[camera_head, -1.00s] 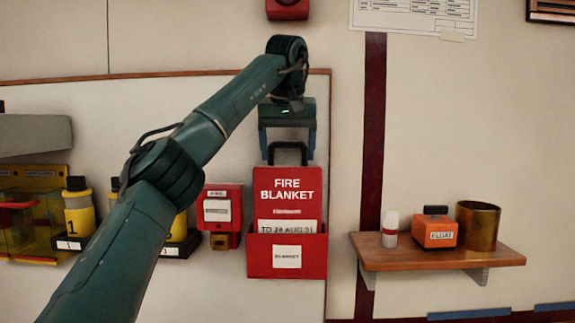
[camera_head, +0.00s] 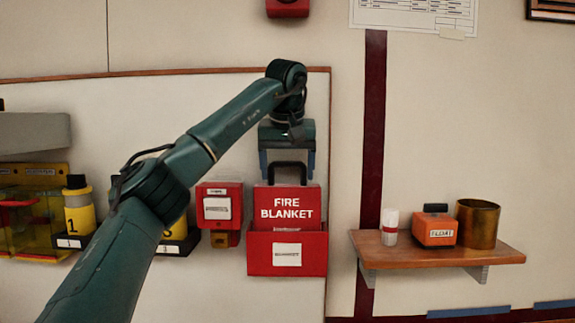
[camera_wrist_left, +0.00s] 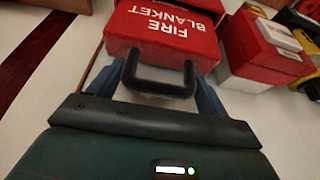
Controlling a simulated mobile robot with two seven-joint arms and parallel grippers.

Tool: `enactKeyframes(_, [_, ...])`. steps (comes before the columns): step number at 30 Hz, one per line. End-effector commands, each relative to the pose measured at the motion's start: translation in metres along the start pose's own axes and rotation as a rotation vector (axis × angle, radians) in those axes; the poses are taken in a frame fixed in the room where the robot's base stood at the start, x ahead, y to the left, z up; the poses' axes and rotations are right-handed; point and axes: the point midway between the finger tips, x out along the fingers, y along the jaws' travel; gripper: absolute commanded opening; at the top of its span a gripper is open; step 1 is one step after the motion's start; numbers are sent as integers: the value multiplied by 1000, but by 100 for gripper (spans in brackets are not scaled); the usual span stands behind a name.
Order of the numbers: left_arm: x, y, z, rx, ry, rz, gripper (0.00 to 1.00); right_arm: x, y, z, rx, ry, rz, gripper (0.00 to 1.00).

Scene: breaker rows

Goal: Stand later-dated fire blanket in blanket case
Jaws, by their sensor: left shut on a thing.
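The red fire blanket (camera_head: 286,205) with white lettering and a black handle (camera_head: 287,168) stands upright with its lower part inside the red blanket case (camera_head: 258,255) on the wall. The case front hides the blanket's date label. My left gripper (camera_head: 287,172) comes down from above and is shut on the handle. In the left wrist view the blanket (camera_wrist_left: 160,35) and its handle (camera_wrist_left: 157,82) show between the fingers (camera_wrist_left: 160,88). My right gripper is not in view.
Left of the case is a red wall box (camera_head: 219,207), then yellow numbered cylinders (camera_head: 79,213) on black holders. To the right, a wooden shelf (camera_head: 440,255) holds a white bottle (camera_head: 390,232), an orange box (camera_head: 436,230) and a brass cup (camera_head: 478,222).

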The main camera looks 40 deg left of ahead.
Motion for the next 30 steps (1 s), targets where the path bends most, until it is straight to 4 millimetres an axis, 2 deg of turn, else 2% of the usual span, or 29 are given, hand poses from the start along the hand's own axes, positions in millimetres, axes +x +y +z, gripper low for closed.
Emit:
enactKeyframes(4, [0,0,0,0,2,3,16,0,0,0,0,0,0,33])
enactKeyframes(5, [1,0,1,0,0,0,80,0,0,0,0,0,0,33])
enactKeyframes(6, [1,0,1,0,0,0,84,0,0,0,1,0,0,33])
enactKeyframes(12, [1,0,0,0,0,1,100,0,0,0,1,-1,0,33])
enactKeyframes(22, [-4,1,-2,-1,1,2,100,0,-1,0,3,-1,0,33])
enactKeyframes(26, [-21,1,-5,0,3,4,100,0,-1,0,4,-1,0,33])
enactKeyframes(30, [-54,1,-5,-1,5,3,100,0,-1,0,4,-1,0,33])
